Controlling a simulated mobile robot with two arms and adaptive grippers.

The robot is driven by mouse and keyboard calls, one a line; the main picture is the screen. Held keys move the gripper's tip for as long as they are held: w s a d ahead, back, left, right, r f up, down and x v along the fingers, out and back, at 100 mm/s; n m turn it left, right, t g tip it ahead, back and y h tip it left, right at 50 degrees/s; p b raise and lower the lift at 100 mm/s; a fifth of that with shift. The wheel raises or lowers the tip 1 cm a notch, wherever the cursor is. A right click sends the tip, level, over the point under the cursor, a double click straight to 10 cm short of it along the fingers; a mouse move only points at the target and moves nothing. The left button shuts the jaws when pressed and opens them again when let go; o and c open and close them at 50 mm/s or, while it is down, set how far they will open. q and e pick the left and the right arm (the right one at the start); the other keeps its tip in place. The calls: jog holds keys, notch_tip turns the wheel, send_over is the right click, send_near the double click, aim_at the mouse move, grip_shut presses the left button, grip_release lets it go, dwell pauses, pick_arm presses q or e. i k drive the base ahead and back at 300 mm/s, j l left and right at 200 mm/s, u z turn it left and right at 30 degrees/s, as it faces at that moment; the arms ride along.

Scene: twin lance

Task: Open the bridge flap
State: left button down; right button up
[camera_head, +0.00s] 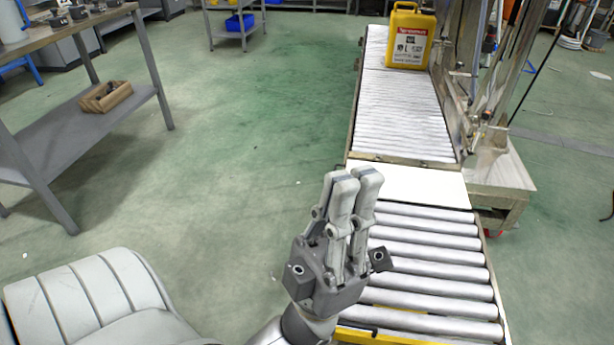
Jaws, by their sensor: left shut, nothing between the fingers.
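The bridge flap looks to be the flat white plate (420,184) lying level across the gap between the near roller conveyor (435,268) and the far roller conveyor (401,113). My left gripper (354,176) points away from me, with its two fingers together and nothing between them. In the picture its fingertips overlap the left end of the plate and hide part of it. I cannot tell whether they touch it. My right gripper is not in view.
A yellow canister (408,38) stands on the far conveyor's end. A machine frame with clear panels (490,90) stands right of the conveyors. A grey workbench (75,120) with a wooden tray (106,97) is at the left. The green floor between is clear.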

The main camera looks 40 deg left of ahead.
aim_at(423, 186)
jog(key=k+j, duration=0.15)
jog(key=j, duration=0.25)
jog(key=k+j, duration=0.2)
jog(key=j, duration=0.2)
jog(key=k+j+z, duration=0.1)
jog(key=j, duration=0.35)
jog(key=k+j, duration=0.25)
jog(key=j, duration=0.15)
jog(key=i+j, duration=0.4)
jog(key=j, duration=0.15)
jog(key=i+j+z, duration=0.1)
jog(key=i+j, duration=0.3)
jog(key=i, duration=0.6)
